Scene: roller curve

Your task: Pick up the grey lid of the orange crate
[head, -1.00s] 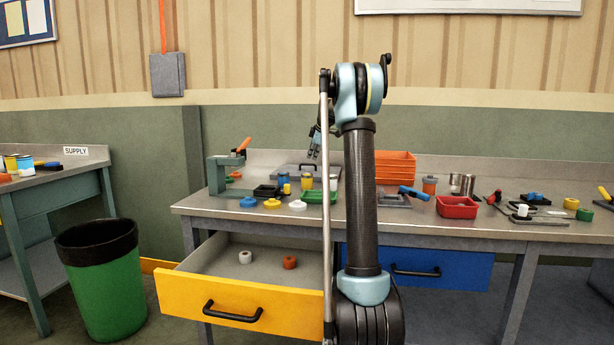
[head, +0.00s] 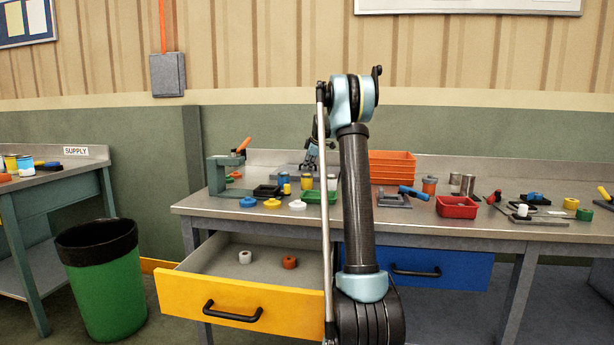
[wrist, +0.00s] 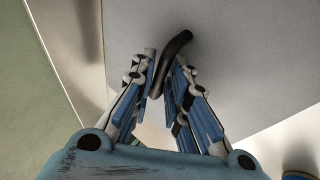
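The grey lid (head: 285,170) lies flat on the bench in the head view, left of the orange crate (head: 392,166). It fills much of the wrist view as a flat grey sheet (wrist: 235,75). Its curved black handle (wrist: 178,45) stands up between my fingers. My gripper (head: 309,164) is low over the lid in the head view, partly hidden by my arm. In the wrist view my gripper (wrist: 165,72) is open, with a finger on each side of the handle. Contact between fingers and handle cannot be made out.
In front of the lid stand a green tray (head: 318,197), a black tray (head: 267,192) and small yellow and blue cans. A grey clamp frame (head: 216,176) stands to the left. An open yellow drawer (head: 250,305) juts out below the bench.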

